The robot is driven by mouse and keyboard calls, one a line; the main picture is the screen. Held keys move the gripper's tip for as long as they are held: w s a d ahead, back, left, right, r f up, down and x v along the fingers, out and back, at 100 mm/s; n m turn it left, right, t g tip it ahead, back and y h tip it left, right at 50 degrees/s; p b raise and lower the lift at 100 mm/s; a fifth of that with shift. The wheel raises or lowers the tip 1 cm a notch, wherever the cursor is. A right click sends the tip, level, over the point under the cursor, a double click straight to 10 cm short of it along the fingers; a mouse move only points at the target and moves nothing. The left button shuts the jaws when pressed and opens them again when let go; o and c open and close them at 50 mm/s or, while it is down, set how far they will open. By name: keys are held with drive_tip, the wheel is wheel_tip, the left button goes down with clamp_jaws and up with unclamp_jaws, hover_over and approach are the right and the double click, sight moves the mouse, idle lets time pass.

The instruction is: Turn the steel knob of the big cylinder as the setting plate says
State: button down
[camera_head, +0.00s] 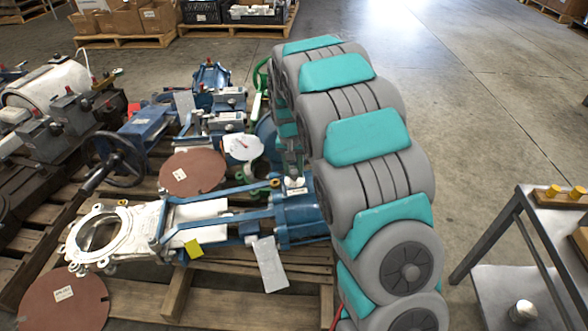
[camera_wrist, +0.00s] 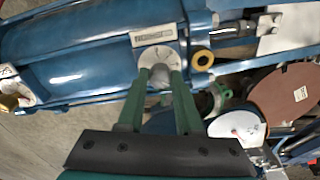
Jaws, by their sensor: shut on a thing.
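The big blue cylinder (camera_head: 300,215) lies on a pallet beside my arm, and it fills the upper left of the wrist view (camera_wrist: 90,45). On its side is a pale round dial (camera_wrist: 172,52) with marks. The steel knob (camera_wrist: 160,72) sits at the middle of this dial, between the green fingertips of my gripper (camera_wrist: 160,76). My gripper is shut on the knob, and the fingers partly hide it. A small plate (camera_wrist: 158,35) is fixed just above the dial; its lettering is too small to read.
A brass ring (camera_wrist: 201,57) is close right of the dial. A white round gauge (camera_head: 240,147) and brown discs (camera_head: 192,173) lie nearby. A handwheel (camera_head: 120,160) stands at left. A metal table (camera_head: 530,220) stands at right.

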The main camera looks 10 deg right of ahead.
drive_tip(key=m, duration=0.4)
drive_tip(key=shift+m, duration=0.3)
drive_tip(key=m, duration=0.4)
drive_tip(key=shift+w+a+m+h, duration=0.1)
drive_tip(key=shift+m+h, duration=0.2)
drive_tip(key=m, duration=0.4)
drive_tip(key=shift+m, duration=0.3)
drive_tip(key=shift+m+g, duration=0.4)
drive_tip(key=shift+m, duration=1.8)
drive_tip(key=c, duration=0.6)
unclamp_jaws()
drive_tip(key=r, duration=0.5)
drive_tip(key=a+r, duration=0.1)
drive_tip(key=r, duration=0.1)
drive_tip(key=shift+a+r+p, duration=0.1)
drive_tip(key=shift+r+p, duration=0.25)
drive_tip(key=shift+p, duration=0.05)
